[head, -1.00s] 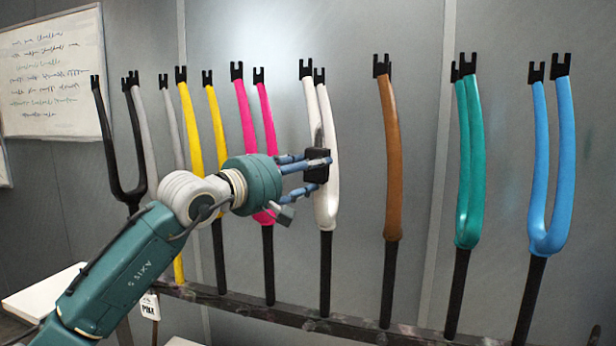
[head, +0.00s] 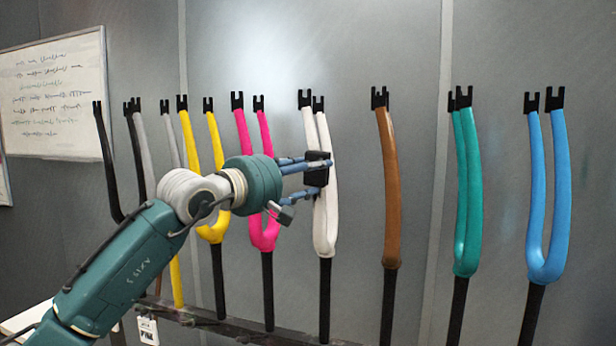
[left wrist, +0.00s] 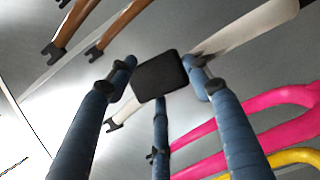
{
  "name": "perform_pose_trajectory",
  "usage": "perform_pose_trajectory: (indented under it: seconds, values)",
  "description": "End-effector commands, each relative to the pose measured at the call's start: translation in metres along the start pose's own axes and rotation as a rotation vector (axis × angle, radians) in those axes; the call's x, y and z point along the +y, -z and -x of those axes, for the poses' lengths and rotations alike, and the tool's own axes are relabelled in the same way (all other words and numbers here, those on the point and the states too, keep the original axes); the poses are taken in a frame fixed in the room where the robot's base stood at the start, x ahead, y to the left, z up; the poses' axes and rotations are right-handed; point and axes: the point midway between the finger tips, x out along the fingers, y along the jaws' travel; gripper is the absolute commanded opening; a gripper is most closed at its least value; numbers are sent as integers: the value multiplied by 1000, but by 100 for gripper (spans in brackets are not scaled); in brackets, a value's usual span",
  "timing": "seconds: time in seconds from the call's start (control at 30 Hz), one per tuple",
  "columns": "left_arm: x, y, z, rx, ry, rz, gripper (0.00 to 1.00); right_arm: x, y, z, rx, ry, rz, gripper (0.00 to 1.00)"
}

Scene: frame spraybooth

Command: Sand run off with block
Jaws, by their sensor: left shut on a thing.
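My left gripper (head: 306,176) is shut on a black sanding block (head: 316,168). The block also shows in the left wrist view (left wrist: 160,78), between my blue fingers. In the head view the block overlaps the upper part of the white fork (head: 325,230), over its right leg, and hides a piece of it. The white fork stands upright with a black top and a black lower stem. In the left wrist view the white fork (left wrist: 250,27) passes behind the block. I cannot tell whether block and fork touch. My right gripper is not in view.
Pink (head: 265,230), yellow (head: 213,233), brown (head: 388,190), teal (head: 466,250) and blue (head: 547,260) forks stand on either side. Grey and black ones are further left. A dark rail (head: 190,318) runs below. A whiteboard (head: 55,95) hangs at the left.

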Motion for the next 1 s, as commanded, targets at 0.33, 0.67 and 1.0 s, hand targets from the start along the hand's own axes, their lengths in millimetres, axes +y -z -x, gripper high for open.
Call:
perform_pose_trajectory:
  seconds: [0.33,0.67,1.0]
  values:
    - [32,0,-2,-1,-2,0,29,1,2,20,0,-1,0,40]
    - [25,2,-5,-1,-3,0,29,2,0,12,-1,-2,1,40]
    - [-6,3,-7,0,0,0,29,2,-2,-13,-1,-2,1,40]
